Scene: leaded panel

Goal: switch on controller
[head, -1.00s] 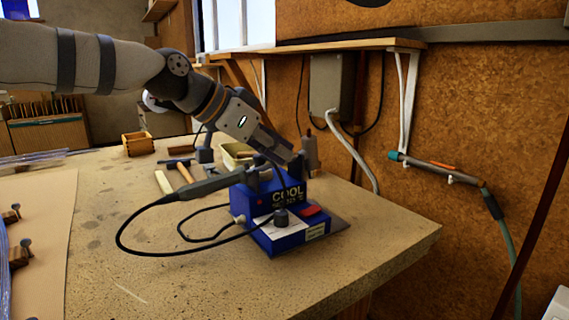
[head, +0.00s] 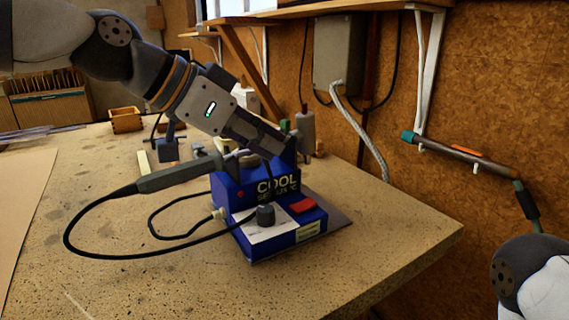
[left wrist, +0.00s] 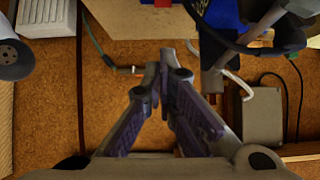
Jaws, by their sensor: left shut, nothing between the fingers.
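The controller (head: 283,238) is a blue box with "COOL" lettering on its raised back part. It stands on the workbench with a dark knob (head: 265,215) and a red switch (head: 302,205) on its front top. I cannot tell whether the switch is on. A soldering iron (head: 178,178) rests at its upper left, its black cable looping left. My left gripper (head: 288,150) is shut and empty, at the controller's upper back, away from the switch; I cannot tell if it touches. In the left wrist view its fingers (left wrist: 158,75) are together, and part of the blue controller (left wrist: 222,14) shows. My right gripper is out of view.
The workbench (head: 390,240) has free room right and front of the controller. A bottle (head: 305,130) and small tools stand behind it. A grey box (head: 340,55) with a hose hangs on the wall under a shelf. A wooden box (head: 125,119) sits far left.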

